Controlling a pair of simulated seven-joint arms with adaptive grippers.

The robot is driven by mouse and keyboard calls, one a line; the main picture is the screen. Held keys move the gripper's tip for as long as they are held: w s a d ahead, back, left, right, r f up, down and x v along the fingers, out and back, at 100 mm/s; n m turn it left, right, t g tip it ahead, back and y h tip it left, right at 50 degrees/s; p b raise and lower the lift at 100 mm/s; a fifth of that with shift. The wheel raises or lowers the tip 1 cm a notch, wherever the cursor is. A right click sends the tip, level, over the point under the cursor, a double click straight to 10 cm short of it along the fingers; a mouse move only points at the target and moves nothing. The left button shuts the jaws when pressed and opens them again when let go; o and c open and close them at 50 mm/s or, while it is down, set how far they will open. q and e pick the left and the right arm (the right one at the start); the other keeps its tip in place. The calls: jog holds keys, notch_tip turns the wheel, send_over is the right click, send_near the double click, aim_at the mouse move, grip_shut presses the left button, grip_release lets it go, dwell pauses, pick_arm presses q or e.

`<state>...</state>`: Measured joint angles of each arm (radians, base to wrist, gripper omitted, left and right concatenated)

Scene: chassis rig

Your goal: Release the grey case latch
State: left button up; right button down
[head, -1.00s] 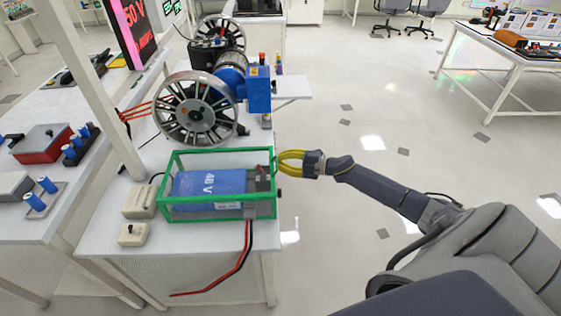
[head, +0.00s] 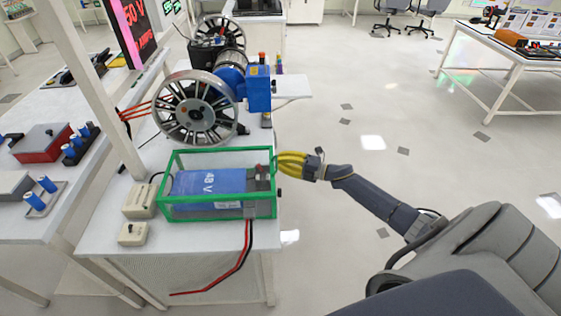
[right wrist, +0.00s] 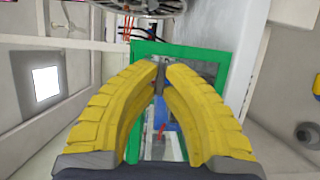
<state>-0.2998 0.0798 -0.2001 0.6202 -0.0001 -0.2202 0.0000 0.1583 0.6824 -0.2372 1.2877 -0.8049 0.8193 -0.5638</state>
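The green-framed case (head: 222,218) stands on the white bench with a blue 48 V battery (head: 208,183) inside. My right gripper (head: 276,165) has its yellow fingers at the upper right end of the case. In the right wrist view its fingertips (right wrist: 162,66) nearly meet at the green frame (right wrist: 205,68). A small dark grey piece, which looks like the case latch (right wrist: 159,80), shows between them. The gripper looks shut on it, though the fingers hide most of the latch. My left gripper is not in view.
A large spoked wheel with a blue motor unit (head: 258,88) stands behind the case. Two beige boxes (head: 139,201) sit left of it. Red and black cables (head: 241,262) hang in front.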

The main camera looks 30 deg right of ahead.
jog(key=c, duration=1.5)
grip_release()
jog(key=v, duration=1.2)
